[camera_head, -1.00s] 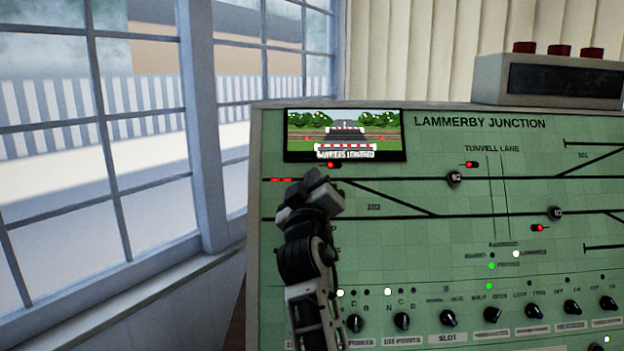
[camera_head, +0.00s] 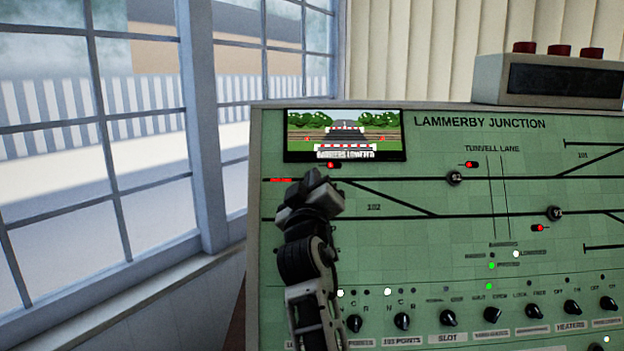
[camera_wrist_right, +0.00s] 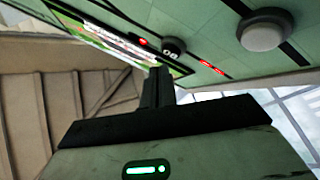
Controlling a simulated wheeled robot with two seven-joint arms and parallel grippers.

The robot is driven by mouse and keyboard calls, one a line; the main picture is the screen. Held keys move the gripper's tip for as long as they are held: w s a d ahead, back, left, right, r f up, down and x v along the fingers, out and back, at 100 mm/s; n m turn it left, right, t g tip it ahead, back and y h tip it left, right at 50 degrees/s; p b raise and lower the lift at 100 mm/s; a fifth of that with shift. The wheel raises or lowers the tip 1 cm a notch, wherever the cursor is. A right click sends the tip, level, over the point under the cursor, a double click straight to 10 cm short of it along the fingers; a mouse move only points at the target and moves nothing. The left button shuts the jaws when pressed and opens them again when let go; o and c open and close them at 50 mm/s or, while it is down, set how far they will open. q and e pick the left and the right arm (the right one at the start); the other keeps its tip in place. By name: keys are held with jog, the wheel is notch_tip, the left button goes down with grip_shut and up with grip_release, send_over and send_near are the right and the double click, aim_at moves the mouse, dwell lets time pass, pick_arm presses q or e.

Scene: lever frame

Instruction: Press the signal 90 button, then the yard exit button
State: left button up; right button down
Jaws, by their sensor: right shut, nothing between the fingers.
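My right gripper (camera_head: 316,182) is shut and empty, in front of the left part of the green panel (camera_head: 400,245). In the right wrist view its closed dark fingertips (camera_wrist_right: 158,80) are close to a dark round button marked 90 (camera_wrist_right: 173,47); I cannot tell whether they touch it. In the head view my gripper hides that button. A large pale round button (camera_wrist_right: 265,31) on a dark base sits on a track line in the right wrist view. Its label does not show, so I cannot tell whether it is the yard exit button. My left gripper is out of view.
Buttons 92 (camera_head: 455,177) and 91 (camera_head: 553,213) are on the panel. A small screen (camera_head: 345,135) is above my gripper. A row of black knobs (camera_head: 402,321) runs along the bottom. A grey box (camera_head: 550,80) with red tops stands on the panel's upper right.

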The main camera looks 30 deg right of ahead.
dwell(0.4)
jog(key=shift+w+d+f+b, duration=0.2)
jog(key=shift+w+b, duration=0.1)
jog(key=shift+w, duration=0.05)
jog(key=shift+w+d+f+b, duration=0.2)
jog(key=shift+w+f+b, duration=0.05)
jog(key=shift+w+b, duration=0.1)
dwell(1.0)
jog(key=shift+s+r, duration=0.1)
jog(key=shift+s+a+r+p, duration=0.3)
jog(key=shift+s+a+p, duration=0.1)
jog(key=shift+s+p, duration=0.15)
jog(key=s+a+r+p, duration=0.1)
jog(key=s, duration=0.1)
jog(key=s+a+r+p, duration=0.1)
jog(key=shift+s+a+r, duration=0.2)
jog(key=shift+s, duration=0.2)
